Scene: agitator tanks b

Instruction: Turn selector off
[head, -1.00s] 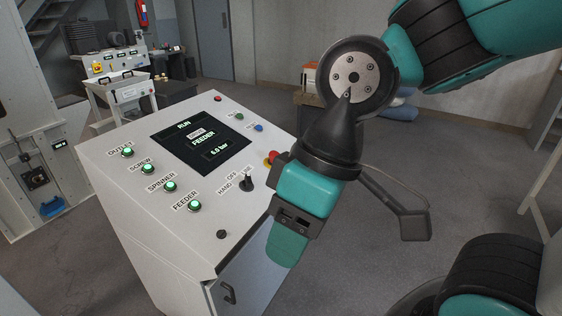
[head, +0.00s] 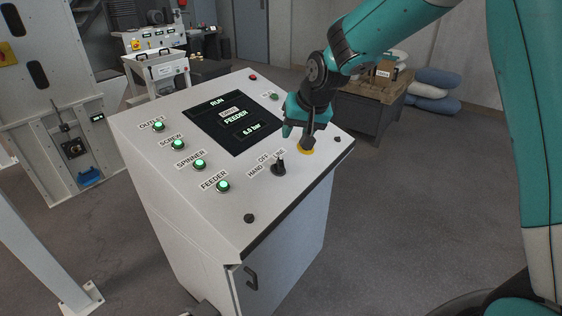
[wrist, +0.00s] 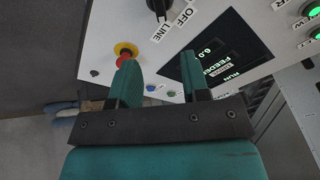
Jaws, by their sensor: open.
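The selector (head: 279,167) is a black knob on the sloped top of the white control cabinet (head: 240,210). The labels HAND, OFF and LINE stand around it, and its grip appears turned toward LINE. In the wrist view the knob (wrist: 159,7) is cut by the top edge, with OFF and LINE readable beside it. My gripper (head: 298,129) is over the panel's right side, up and to the right of the knob in the head view, and apart from it. In the wrist view my gripper (wrist: 160,72) has its two teal fingers spread, with nothing between them.
A yellow-and-red emergency stop (wrist: 125,50) sits close by the fingers. The screen (head: 233,124) shows RUN, FEEDER and 6.0 bar. Several green-lit buttons, including FEEDER (head: 223,186), line the left side. A brown table (head: 372,100) stands behind; open floor lies right.

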